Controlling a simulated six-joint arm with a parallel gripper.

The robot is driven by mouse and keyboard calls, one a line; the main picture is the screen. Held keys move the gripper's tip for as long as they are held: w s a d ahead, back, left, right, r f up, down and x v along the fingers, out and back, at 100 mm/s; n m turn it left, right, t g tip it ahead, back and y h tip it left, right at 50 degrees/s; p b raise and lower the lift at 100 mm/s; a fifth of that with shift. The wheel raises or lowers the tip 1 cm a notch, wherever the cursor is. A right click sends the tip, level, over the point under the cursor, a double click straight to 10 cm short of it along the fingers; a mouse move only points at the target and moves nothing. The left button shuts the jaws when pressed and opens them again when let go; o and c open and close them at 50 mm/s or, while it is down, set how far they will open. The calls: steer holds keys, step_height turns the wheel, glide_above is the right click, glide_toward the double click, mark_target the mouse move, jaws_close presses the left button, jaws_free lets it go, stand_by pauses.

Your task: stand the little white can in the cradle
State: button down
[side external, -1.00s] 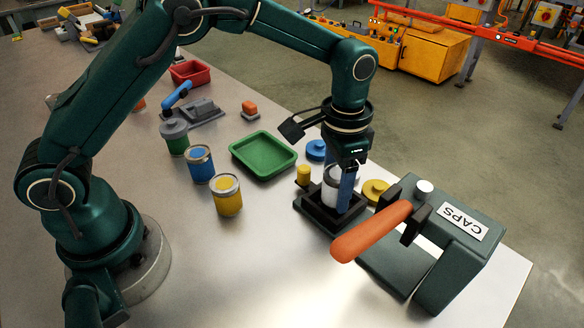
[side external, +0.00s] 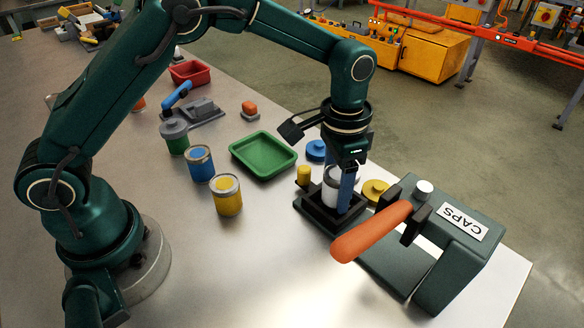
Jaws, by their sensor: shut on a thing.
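The little white can (side external: 330,188) is upright between the blue fingers of my gripper (side external: 338,190), which is shut on it. The can is at the black cradle (side external: 317,216), within its raised walls as seen from here. My gripper points straight down over the cradle. The fingers and the cradle walls hide part of the can, and I cannot tell whether its base touches the cradle floor.
The green CAPS press (side external: 470,250) with its orange handle (side external: 372,231) stands close on the right. Yellow (side external: 375,190) and blue (side external: 316,150) lids lie nearby. A green tray (side external: 263,155) and yellow (side external: 227,196) and blue (side external: 200,164) cans stand left. The front table is clear.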

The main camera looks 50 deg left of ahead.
steer(key=shift+a+f, duration=0.3)
steer(key=shift+f, duration=0.65)
steer(key=shift+c, duration=0.4)
jaws_free()
steer(key=shift+c, duration=1.3)
steer(key=shift+o, duration=0.5)
steer(key=shift+r, duration=1)
steer(key=shift+d+r, duration=0.15)
steer(key=shift+r, duration=3.5)
